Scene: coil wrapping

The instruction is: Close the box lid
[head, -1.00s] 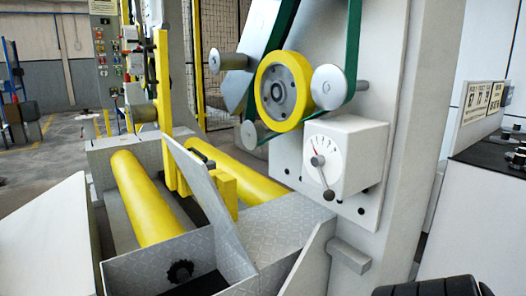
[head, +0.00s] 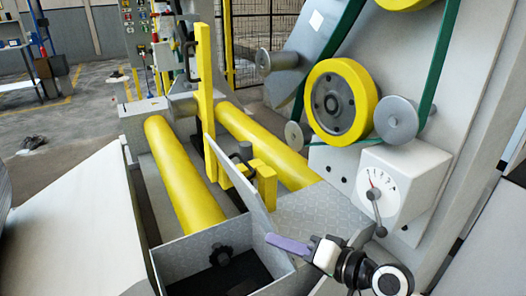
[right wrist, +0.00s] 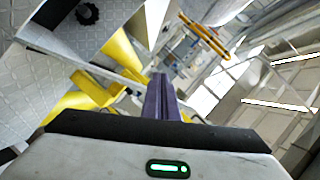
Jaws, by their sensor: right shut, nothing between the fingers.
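The box (head: 190,259) is an open-topped grey metal bin at the bottom centre of the head view, with a dark knob (head: 221,256) inside. Its grey lid (head: 256,207) stands raised and tilted at the box's right side, seen nearly edge-on. My right gripper (head: 272,240) has purple fingers, shut and empty. Its tips point left, close to the lid's lower front end; I cannot tell whether they touch it. The shut fingers also show in the right wrist view (right wrist: 161,98), with the box's knob at the upper left. My left gripper is not in view.
Yellow rollers (head: 180,160) lie behind the box, with a yellow upright bar (head: 206,90) close to the lid. A white machine panel with a dial box (head: 392,185) and yellow wheel (head: 343,102) stands at right. A pale sloping panel (head: 80,235) is at left.

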